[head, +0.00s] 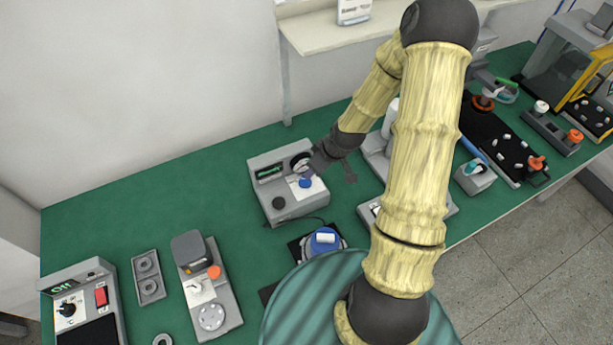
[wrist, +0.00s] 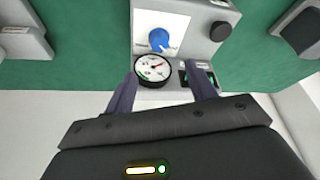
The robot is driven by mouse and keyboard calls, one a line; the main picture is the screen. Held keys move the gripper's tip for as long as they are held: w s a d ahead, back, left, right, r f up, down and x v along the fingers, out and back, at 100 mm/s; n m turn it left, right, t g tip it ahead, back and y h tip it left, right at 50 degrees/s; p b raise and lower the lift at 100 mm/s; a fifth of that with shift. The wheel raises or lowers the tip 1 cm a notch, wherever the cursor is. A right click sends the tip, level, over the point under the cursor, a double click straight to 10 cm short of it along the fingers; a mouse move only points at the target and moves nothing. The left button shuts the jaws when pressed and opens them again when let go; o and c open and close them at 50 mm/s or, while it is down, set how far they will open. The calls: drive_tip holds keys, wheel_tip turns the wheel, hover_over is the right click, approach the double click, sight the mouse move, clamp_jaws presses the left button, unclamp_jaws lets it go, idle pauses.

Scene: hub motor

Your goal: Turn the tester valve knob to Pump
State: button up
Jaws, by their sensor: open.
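The tester (head: 281,200) is a grey box with a green display, a round gauge, a black knob (head: 279,202) and a blue valve knob (head: 305,182) on a white label plate. In the wrist view the blue valve knob (wrist: 161,44) sits above the round gauge (wrist: 153,68); its label text is too small to read. My gripper (wrist: 160,80) is open and empty. Its fingers are on either side of the gauge in the picture, with the knob beyond the fingertips. In the head view my gripper (head: 318,162) is at the tester's right side, partly covering it.
A blue-topped round part (head: 325,240) with a white piece stands in front of the tester. A grey device with an orange button (head: 214,272) is at left, and a heater box (head: 70,308) further left. A wall shelf (head: 335,32) is behind. Green mat is bare left of the tester.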

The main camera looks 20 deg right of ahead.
sight(305, 179)
drive_tip(key=p+x, duration=0.2)
drive_tip(key=x, duration=0.9)
drive_tip(key=shift+w+a+f+p, duration=0.1)
drive_tip(key=shift+w+f+p, duration=0.1)
drive_tip(key=shift+p, duration=0.2)
drive_tip(key=c, duration=1)
